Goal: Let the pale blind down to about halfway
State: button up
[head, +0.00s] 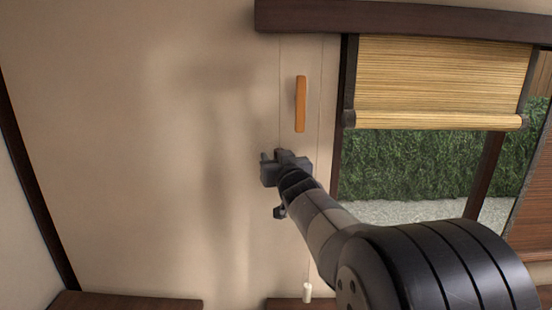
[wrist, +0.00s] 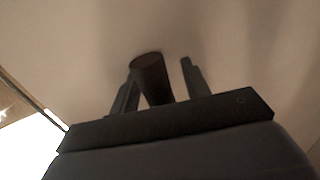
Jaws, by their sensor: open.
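The pale blind (head: 435,75) hangs over the upper part of the window in the head view, its rolled lower edge (head: 435,120) level and the garden showing below. Thin cords (head: 321,80) run down the wall left of the window. A white cord end (head: 307,292) hangs low, under my arm. An orange wooden piece (head: 300,104) is upright on the wall by the cords. My gripper (head: 275,160) is open just below and left of it. In the wrist view, a dark brown round-ended piece (wrist: 150,72) shows between the open fingers (wrist: 160,72); I cannot tell whether they touch it.
A dark wooden beam (head: 400,18) runs above the blind, and a dark post (head: 338,150) stands at the window's left side. Dark low wooden edges (head: 130,300) show at the bottom. The plain wall (head: 130,130) to the left is clear.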

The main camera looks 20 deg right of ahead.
jog(key=shift+c, duration=0.3)
grip_shut()
dwell(0.4)
